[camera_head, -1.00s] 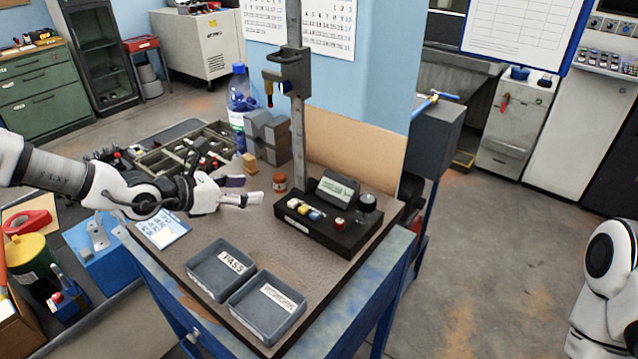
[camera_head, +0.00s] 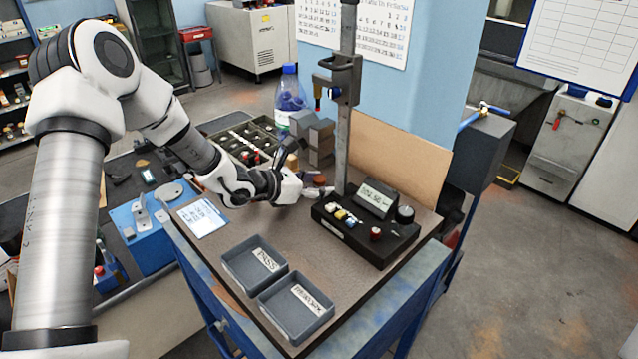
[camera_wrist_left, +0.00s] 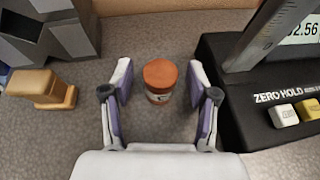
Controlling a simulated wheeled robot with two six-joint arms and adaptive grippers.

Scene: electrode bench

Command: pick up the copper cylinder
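The copper cylinder (camera_wrist_left: 160,76) stands upright on the bench in the left wrist view, with an orange-brown top and a pale marked band on its side. It also shows small in the head view (camera_head: 319,180), partly hidden by my gripper. My left gripper (camera_wrist_left: 160,88) is open, with one finger on each side of the cylinder near the fingertips. Gaps show between the cylinder and both fingers. In the head view my left gripper (camera_head: 316,191) reaches in low over the bench from the left. My right gripper is not in view.
A black gauge base (camera_head: 365,235) with a display and upright column stands close right of the gripper. A brass-coloured block (camera_wrist_left: 42,88) and grey blocks (camera_head: 313,138) stand to the left and behind. Two grey trays, PASS (camera_head: 233,270) and another (camera_head: 277,315), sit in front.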

